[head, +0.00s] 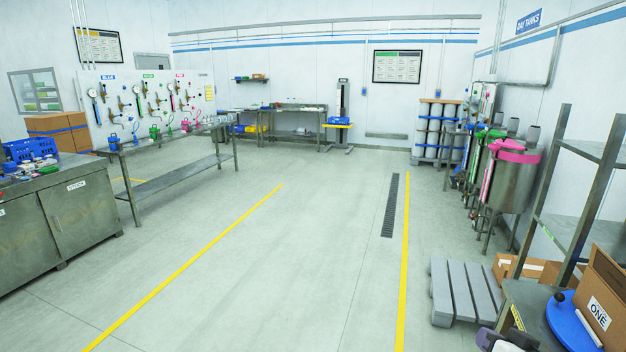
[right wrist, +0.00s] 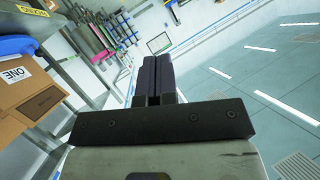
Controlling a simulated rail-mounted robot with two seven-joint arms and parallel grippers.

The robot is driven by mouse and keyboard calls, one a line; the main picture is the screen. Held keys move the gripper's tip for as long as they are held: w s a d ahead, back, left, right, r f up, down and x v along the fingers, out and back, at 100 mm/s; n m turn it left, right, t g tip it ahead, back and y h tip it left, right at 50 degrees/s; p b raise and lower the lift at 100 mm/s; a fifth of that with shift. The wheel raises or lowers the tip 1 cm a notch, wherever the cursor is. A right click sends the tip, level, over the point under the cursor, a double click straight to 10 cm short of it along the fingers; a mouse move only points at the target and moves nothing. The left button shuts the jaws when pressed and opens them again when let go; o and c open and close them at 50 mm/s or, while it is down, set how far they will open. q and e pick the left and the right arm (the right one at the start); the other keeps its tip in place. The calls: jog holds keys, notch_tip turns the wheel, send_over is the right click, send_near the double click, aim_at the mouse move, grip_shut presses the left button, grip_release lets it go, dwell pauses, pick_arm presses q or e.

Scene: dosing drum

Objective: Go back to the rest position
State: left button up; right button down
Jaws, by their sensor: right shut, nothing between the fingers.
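My right gripper (right wrist: 158,68) is shut and empty in the right wrist view, its two dark fingers side by side against each other. In the head view, part of my right arm shows at the bottom edge, right of centre, beside the shelf rack. The gripper is clear of the floor and of the boxes in its own view. My left gripper is in neither view.
A metal shelf rack (head: 583,147) stands close at the right, with a cardboard box (head: 606,300) and a blue round item (head: 566,325). A grey pallet (head: 464,291) lies beside it. A metal cabinet (head: 70,215) stands left. The floor between the yellow lines is clear.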

jog(key=s+a+f+n+g+p, duration=0.1)
jog(key=s+a+f+n+g, duration=0.2)
jog(key=s+f, duration=0.75)
jog(key=s+a+f+n+g+p, duration=0.1)
jog(key=s+a+f+g, duration=0.35)
jog(key=s+f, duration=0.65)
jog(key=s+a+f+n+g, duration=0.2)
jog(key=s+a+f+g, duration=0.3)
jog(key=s, duration=1.1)
notch_tip(320, 180, up, 36)
jog(key=d+t+p, duration=0.1)
jog(key=t+p, duration=0.1)
jog(key=p, duration=3.5)
jog(key=shift+w+r+h, duration=0.2)
jog(key=shift+w+h, duration=0.2)
jog(key=shift+w, duration=0.05)
jog(key=shift+d+t, duration=0.1)
jog(key=shift+t, duration=0.15)
